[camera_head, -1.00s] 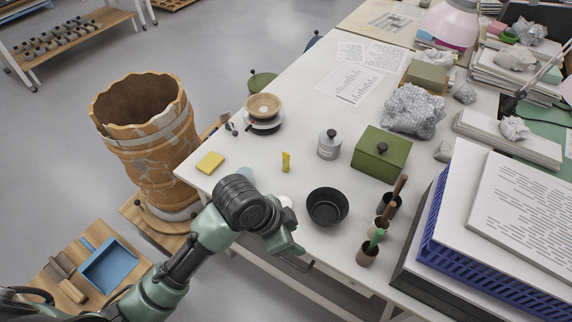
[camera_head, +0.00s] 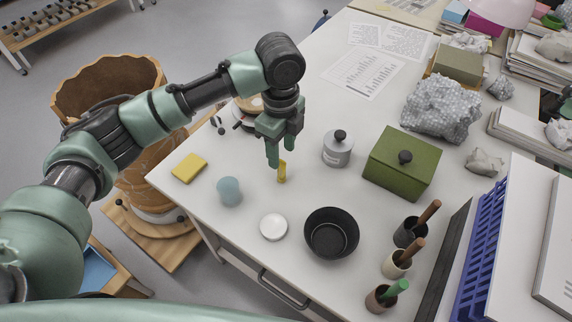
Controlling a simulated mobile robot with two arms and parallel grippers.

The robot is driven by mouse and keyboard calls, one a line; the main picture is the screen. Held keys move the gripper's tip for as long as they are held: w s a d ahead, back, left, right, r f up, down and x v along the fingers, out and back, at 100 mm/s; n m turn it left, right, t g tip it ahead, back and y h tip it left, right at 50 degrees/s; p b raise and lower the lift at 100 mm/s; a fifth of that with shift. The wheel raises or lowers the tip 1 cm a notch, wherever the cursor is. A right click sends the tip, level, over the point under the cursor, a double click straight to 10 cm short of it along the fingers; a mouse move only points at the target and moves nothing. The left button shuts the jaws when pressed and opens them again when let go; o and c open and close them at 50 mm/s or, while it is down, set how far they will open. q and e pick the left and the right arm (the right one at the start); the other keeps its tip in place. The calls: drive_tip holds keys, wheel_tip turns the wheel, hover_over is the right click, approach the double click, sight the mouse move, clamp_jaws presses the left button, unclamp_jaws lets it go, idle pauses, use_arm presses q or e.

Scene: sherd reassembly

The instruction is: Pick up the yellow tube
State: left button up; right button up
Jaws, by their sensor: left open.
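The yellow tube (camera_head: 282,172) stands upright on the white table, near its middle. My left gripper (camera_head: 280,153) reaches in from the left and points down just above and beside the tube. Its fingers are apart, and one finger hides part of the space next to the tube. The tube still rests on the table, and I cannot tell whether its top is between the fingers. My right gripper is not in view.
A yellow sponge (camera_head: 189,168), a blue cup (camera_head: 229,191), a white lid (camera_head: 273,227) and a black bowl (camera_head: 331,233) are nearby. A grey canister (camera_head: 338,149) and a green box (camera_head: 402,163) stand to the right.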

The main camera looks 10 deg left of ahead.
sight(281, 162)
use_arm(q)
drive_tip(key=shift+s+f, duration=0.1)
drive_tip(key=shift+f, duration=0.1)
drive_tip(key=shift+s+f, duration=0.15)
drive_tip(key=shift+f, duration=0.5)
drive_tip(key=shift+s+f, duration=0.15)
drive_tip(key=shift+f, duration=0.45)
wheel_tip(281, 162, down, 4)
drive_tip(key=shift+w+f, duration=0.1)
drive_tip(key=shift+w, duration=0.05)
drive_tip(key=shift+f, duration=0.15)
clamp_jaws()
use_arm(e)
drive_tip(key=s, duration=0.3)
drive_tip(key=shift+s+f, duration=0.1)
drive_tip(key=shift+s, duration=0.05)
